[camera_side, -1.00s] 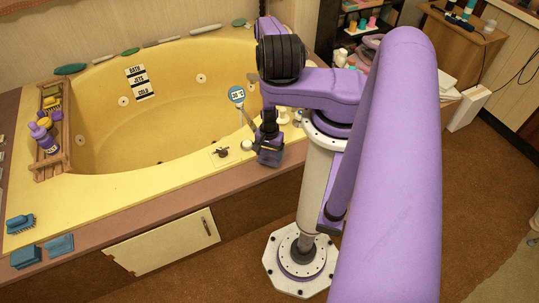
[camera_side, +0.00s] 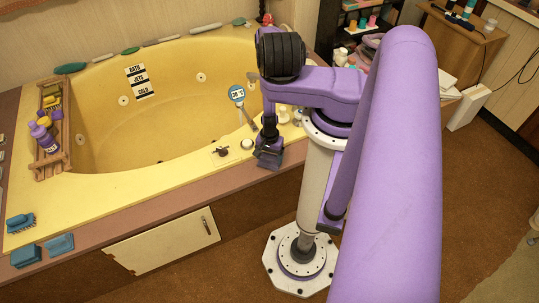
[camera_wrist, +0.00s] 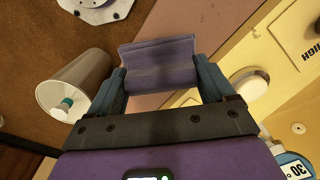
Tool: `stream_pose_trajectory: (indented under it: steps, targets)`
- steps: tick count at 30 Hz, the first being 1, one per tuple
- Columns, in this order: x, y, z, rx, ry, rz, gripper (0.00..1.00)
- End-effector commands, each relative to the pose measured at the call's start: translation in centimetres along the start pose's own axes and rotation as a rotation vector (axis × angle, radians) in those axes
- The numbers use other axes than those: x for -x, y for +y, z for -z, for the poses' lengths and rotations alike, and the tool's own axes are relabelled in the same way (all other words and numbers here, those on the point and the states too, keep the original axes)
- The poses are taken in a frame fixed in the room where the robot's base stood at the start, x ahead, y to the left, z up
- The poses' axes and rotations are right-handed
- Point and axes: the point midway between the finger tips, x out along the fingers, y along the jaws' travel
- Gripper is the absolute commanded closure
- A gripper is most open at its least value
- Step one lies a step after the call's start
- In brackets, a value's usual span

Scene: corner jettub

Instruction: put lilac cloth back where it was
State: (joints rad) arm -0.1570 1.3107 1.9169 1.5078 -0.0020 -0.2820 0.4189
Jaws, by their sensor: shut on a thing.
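My gripper (camera_wrist: 160,78) is shut on the lilac cloth (camera_wrist: 158,58), a greyish-purple folded piece between the two blue-grey fingers in the wrist view. In the side view, my gripper (camera_side: 268,150) points down over the near right rim of the tub. The cloth is small and dark there, and I cannot tell whether it touches the rim.
The yellow tub (camera_side: 110,183) has a thermometer sign (camera_side: 237,94), a white knob (camera_side: 247,144) and a dark tap handle (camera_side: 221,151) near my gripper. A pale bin-like container (camera_wrist: 75,85) is in the wrist view.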

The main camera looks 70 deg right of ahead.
Motion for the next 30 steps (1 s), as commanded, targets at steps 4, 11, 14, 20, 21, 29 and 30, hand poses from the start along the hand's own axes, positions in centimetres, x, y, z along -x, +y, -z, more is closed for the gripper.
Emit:
stream_pose_trajectory:
  steps: [4, 11, 14, 20, 21, 29, 30]
  targets:
    - [0.0, 0.0, 0.0, 0.000, 0.000, 0.000, 0.00]
    - [0.1, 0.0, 0.0, 0.000, 0.000, 0.000, 0.00]
    - [0.5, 0.0, 0.0, 0.000, 0.001, 0.000, 0.00]
    - [2.7, -0.1, 0.1, 0.000, 0.001, 0.000, 0.00]
    - [3.2, 0.0, 0.1, 0.000, 0.000, 0.000, 0.00]
    - [7.4, -0.1, 0.1, 0.000, 0.002, 0.000, 0.00]
    - [8.1, -0.1, 0.1, 0.000, 0.002, 0.001, 0.00]
